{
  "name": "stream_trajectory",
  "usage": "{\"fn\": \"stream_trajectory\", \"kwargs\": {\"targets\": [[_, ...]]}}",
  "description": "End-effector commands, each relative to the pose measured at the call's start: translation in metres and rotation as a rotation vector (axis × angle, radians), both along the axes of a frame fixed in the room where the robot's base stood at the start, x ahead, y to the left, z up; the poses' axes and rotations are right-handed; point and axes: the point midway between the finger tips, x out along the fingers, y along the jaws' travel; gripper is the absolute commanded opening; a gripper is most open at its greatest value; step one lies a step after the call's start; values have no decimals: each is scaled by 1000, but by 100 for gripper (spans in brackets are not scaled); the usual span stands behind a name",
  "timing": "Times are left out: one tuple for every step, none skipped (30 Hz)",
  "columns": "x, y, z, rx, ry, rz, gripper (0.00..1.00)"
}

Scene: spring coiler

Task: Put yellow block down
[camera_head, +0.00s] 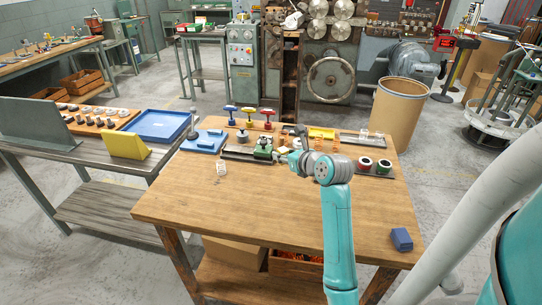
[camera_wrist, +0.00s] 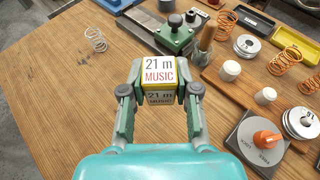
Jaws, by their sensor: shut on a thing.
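The yellow block (camera_wrist: 158,84) is between the fingers of my gripper (camera_wrist: 157,92) in the wrist view. Its white labels read "21 m MUSIC". My gripper is shut on it, over the wooden workbench (camera_wrist: 60,95). I cannot tell how high the block is above the wood. In the head view my arm and gripper reach over the middle of the workbench (camera_head: 250,215), and I cannot make out the block there.
A green device (camera_wrist: 176,32) stands just beyond the block. A grey box with an orange knob (camera_wrist: 267,138), white cylinders (camera_wrist: 230,70) and springs crowd the right. A loose spring (camera_wrist: 95,38) lies at left. A blue block (camera_head: 401,239) sits near the front right corner. The front left is clear.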

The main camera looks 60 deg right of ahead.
Motion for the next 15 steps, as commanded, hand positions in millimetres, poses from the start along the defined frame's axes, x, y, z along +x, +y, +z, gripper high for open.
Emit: {"fn": "stream_trajectory", "kwargs": {"targets": [[0, 0, -1, 0, 0, 0, 0], [0, 0, -2, 0, 1, 0, 0], [0, 0, -5, 2, 1, 1, 0], [0, 0, -9, 2, 2, 1, 0], [0, 0, -13, 2, 2, 1, 0], [0, 1, -21, 4, 4, 0, 0], [0, 1, -26, 5, 3, 1, 0], [0, 1, -31, 4, 2, 0, 0], [0, 1, -39, 4, 3, 1, 0], [0, 1, -43, 5, 2, 1, 0], [0, 1, -48, 5, 2, 1, 0], [0, 1, -53, 3, 2, 0, 0], [0, 1, -56, 2, 1, 1, 0], [0, 1, -58, 1, 2, 1, 0], [0, 1, -61, 1, 2, 1, 0]]}}
